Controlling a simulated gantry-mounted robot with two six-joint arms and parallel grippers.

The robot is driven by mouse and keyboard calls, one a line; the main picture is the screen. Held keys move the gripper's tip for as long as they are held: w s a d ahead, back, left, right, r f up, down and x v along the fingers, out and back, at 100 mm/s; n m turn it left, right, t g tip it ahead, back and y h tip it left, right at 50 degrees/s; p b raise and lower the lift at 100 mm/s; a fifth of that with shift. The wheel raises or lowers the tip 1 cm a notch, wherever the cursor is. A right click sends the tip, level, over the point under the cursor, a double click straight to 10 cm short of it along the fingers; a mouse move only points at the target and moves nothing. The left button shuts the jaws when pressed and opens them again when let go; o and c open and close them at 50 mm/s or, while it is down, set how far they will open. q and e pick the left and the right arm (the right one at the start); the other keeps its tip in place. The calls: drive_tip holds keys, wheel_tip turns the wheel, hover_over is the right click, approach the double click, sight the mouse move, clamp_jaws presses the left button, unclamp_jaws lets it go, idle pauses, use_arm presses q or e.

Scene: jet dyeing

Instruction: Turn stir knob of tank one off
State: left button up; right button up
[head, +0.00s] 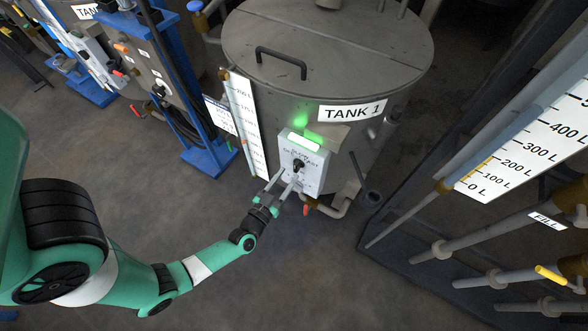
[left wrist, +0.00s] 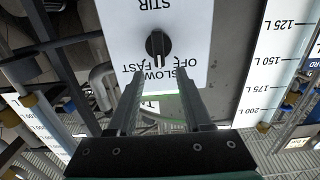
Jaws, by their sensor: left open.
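The stir knob (head: 299,165) is a small black knob on the white control box (head: 313,178) of the grey TANK 1 (head: 325,60). A green light (head: 304,141) on top of the box is lit. In the left wrist view the knob (left wrist: 158,44) appears upside down, with its white mark toward the OFF, SLOW and FAST lettering; I cannot tell its exact setting. My left gripper (head: 282,182) is open in front of the box. In the left wrist view its two fingertips (left wrist: 159,76) are apart, just short of the knob, one toward each side. My right gripper is out of view.
A white level scale (head: 248,125) stands left of the box. A pipe with a red-tipped valve (head: 306,210) runs below it. Blue frames (head: 205,160) stand at left. A large scale (head: 535,135) and pipes with a yellow handle (head: 551,275) fill the right. The floor between is clear.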

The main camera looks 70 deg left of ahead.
sight(295, 166)
use_arm(q)
drive_tip(key=b+x, duration=0.1)
drive_tip(key=x, duration=0.4)
drive_tip(key=shift+s, duration=0.1)
drive_tip(key=shift+c, duration=0.2)
clamp_jaws()
